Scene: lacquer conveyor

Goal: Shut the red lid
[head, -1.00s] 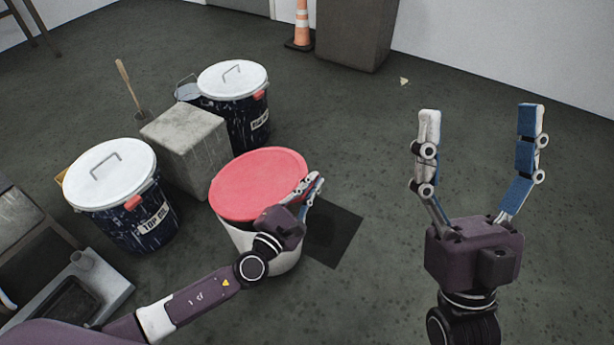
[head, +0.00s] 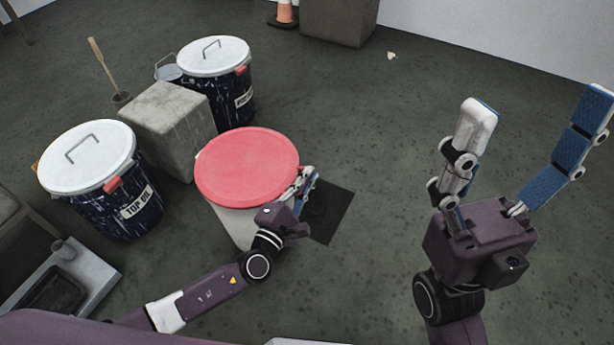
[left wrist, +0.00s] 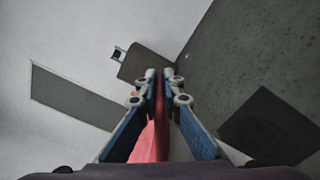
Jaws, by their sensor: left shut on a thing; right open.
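The round red lid (head: 247,166) lies over the top of a whitish bin (head: 236,226) in the middle of the head view. I cannot tell whether it sits fully flush. My left gripper (head: 306,176) is at the lid's right edge, its fingers shut on the rim. In the left wrist view the fingers (left wrist: 158,78) are close together, with a red strip of the lid (left wrist: 152,140) between them. The far side of the bin is hidden under the lid. My right gripper (head: 538,118) is open and empty, raised at the right, away from the lid.
Two dark drums with white lids (head: 88,158) (head: 214,56) stand left of and behind the bin. A grey block (head: 165,115) stands between them. A dark square patch (head: 330,212) lies on the floor right of the bin. The floor to the right is free.

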